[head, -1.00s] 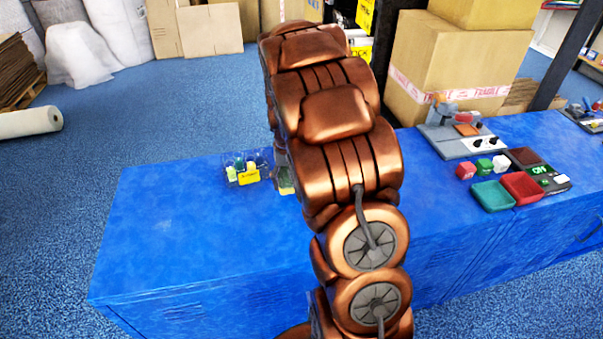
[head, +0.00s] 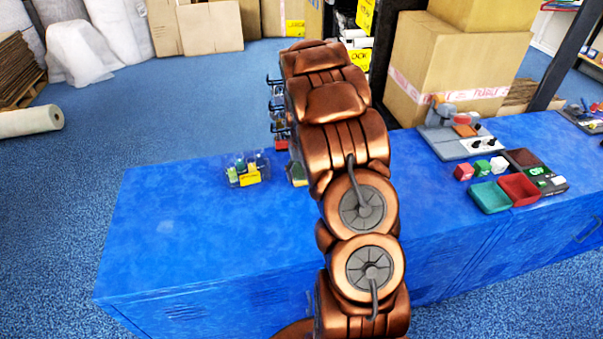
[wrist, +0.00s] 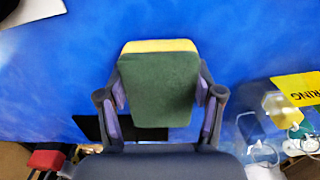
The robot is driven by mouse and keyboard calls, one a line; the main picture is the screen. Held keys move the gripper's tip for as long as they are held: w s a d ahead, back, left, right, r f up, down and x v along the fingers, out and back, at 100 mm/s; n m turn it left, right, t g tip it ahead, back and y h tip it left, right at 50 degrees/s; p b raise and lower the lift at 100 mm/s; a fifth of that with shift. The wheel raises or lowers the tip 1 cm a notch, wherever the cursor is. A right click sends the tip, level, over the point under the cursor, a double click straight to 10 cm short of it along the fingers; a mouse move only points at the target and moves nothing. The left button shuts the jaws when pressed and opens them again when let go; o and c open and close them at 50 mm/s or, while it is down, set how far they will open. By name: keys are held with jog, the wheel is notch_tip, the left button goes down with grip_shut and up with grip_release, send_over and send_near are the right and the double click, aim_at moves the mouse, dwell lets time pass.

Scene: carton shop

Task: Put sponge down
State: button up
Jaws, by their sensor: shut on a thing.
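The sponge (wrist: 157,88) has a dark green face and a yellow layer along its far edge. In the wrist view it sits between the fingers of my gripper (wrist: 160,92), which is shut on its two sides. Blue surface fills the view behind the sponge; I cannot tell the gap between them. In the head view my copper-coloured arm hides the gripper. A small green and yellow piece (head: 297,173) shows at the arm's left edge, and I cannot tell whether it is the sponge.
A clear caddy with a yellow label (head: 243,171) stands on the blue bench (head: 190,225), left of the arm. The bench's left part is bare. To the right are a green tray (head: 489,197), a red tray (head: 519,189), small blocks and a grey device (head: 455,138).

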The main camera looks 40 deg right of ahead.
jog(key=shift+f, duration=0.35)
jog(key=o, duration=0.9)
jog(key=shift+r, duration=0.1)
notch_tip(320, 180, up, 12)
jog(key=shift+r+b, duration=0.15)
jog(key=shift+b, duration=0.55)
